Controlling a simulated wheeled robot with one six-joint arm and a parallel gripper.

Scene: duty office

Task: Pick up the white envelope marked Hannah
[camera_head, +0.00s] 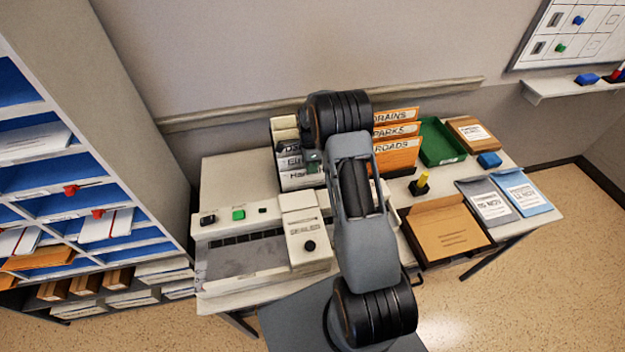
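White envelopes stand upright in a rack at the back of the desk, partly behind my arm. The front one, a white envelope (293,181), shows the letters "Ha"; the rest of its name is hidden. The ones behind it start with "E" and what looks like "Os". My gripper (313,162) is at the right end of these envelopes, below my dark wrist joint. It is small and mostly hidden, so I cannot tell whether its fingers are open or touch an envelope.
Orange folders (397,154) marked DRAINS, PARKS and ROADS stand right of my arm. A cream machine (250,250) fills the desk's left front. Blue-lined shelves (125,180) stand left.

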